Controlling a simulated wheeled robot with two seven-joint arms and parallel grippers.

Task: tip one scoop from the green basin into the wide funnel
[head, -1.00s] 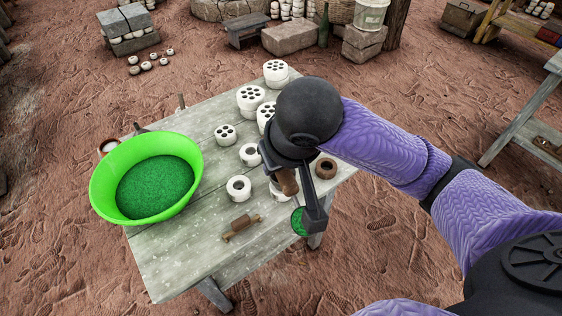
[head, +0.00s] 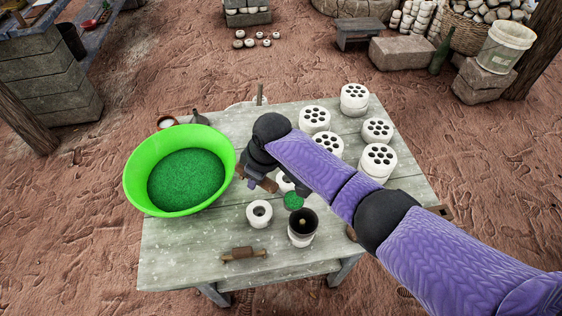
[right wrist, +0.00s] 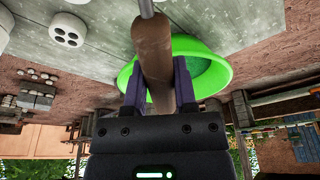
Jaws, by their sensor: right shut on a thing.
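The green basin (head: 136,187), full of green granules, sits on the left of the table; its rim also shows behind the handle in the right wrist view (right wrist: 221,72). My right gripper (head: 262,182) is shut on the wooden handle of a scoop, which fills the jaws in the right wrist view (right wrist: 152,50). The scoop's bowl (head: 293,200) holds green granules, right of the basin. A dark, wide-mouthed funnel (head: 303,218) stands in a pale holder just below the bowl in the picture. I cannot tell the bowl's height above it. My left gripper is out of view.
Several white pieces with holes (head: 354,99) stand on the right half of the table (head: 170,255). A white ring (head: 259,213) stands left of the funnel. A wooden roller (head: 243,254) lies near the front edge. A small dark pointed thing (head: 199,117) is behind the basin.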

